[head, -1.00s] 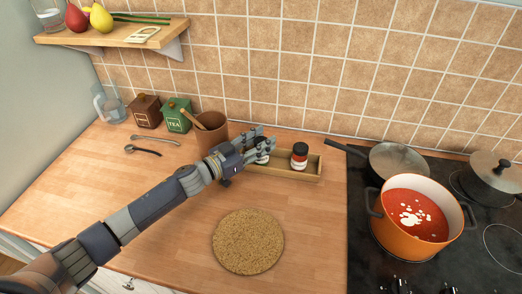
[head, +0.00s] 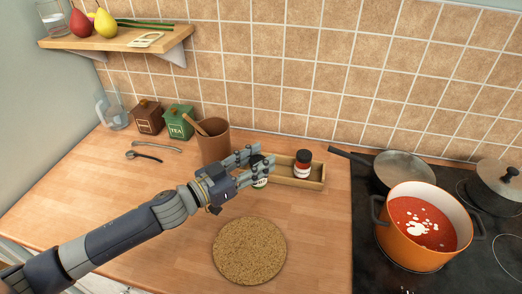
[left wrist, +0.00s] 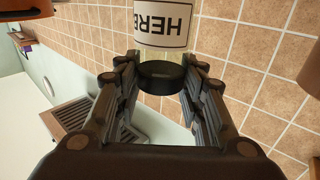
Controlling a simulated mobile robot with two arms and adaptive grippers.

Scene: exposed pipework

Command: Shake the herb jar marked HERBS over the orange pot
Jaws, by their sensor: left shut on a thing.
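The herb jar (head: 259,184) is in my left gripper (head: 266,163), partly hidden by its fingers, at the left end of the wooden rack. In the left wrist view the jar (left wrist: 163,22) shows a white label with "HERB" readable, upside down in the picture. Its black lid lies between the fingers (left wrist: 163,78), which are shut on it. The orange pot (head: 400,244) stands on the hob to the right, well apart from the jar, and holds red soup with white patches. My right gripper is not in view.
The wooden rack (head: 293,182) holds another jar (head: 302,164) with a dark lid. A brown crock (head: 214,147) stands left of the gripper. A pan (head: 402,171) and a lidded pot (head: 497,186) flank the orange pot. A round cork mat (head: 249,251) lies in front.

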